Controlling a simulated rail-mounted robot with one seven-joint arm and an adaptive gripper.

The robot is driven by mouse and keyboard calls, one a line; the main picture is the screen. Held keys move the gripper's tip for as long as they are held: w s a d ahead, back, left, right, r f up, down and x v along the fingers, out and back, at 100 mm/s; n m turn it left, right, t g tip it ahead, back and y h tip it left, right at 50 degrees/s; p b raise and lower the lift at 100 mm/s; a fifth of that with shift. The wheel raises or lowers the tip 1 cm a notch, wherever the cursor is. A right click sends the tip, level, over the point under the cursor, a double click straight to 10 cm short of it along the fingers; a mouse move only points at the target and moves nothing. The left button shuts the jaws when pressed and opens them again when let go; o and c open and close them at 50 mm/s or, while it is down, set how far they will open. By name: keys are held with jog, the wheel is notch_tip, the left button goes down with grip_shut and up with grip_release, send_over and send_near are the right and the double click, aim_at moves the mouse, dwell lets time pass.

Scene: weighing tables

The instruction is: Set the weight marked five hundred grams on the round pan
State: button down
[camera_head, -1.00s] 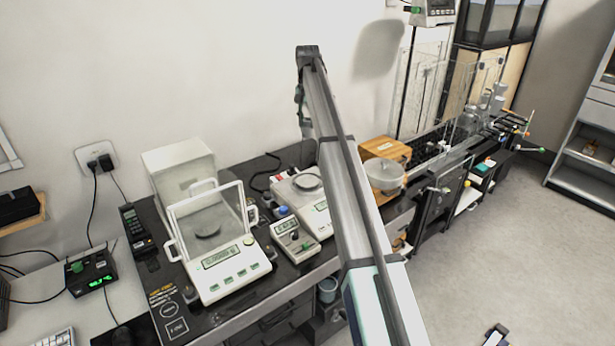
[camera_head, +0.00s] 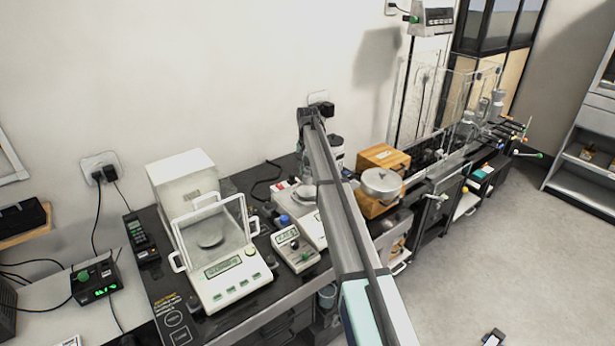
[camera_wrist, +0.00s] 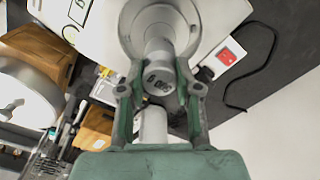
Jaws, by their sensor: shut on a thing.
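My gripper (camera_wrist: 158,88) is shut on a grey metal weight (camera_wrist: 157,72) in the wrist view. Its end face carries dark marks that look like 500, turned over in the picture. A round metal pan (camera_wrist: 128,25) of a white balance shows behind the weight; whether they touch I cannot tell. In the head view, this balance's round pan (camera_head: 307,192) is left of my arm and partly hidden by it. My gripper there is mostly hidden behind my arm, and I cannot make out the weight.
A balance with a clear draught shield (camera_head: 205,215) and a small grey meter (camera_head: 293,246) stand to the left. A steel bowl-like pan (camera_head: 382,183) on a wooden box stands to the right. A red switch (camera_wrist: 227,55) and a black cable lie near the weight.

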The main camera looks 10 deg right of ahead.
aim_at(308, 177)
jog(key=shift+f+p, duration=0.5)
jog(key=shift+f, duration=1.25)
jog(key=shift+f, duration=0.15)
jog(key=c, duration=0.8)
grip_release()
notch_tip(308, 177, up, 12)
jog(key=b, duration=0.3)
jog(key=shift+b, duration=0.35)
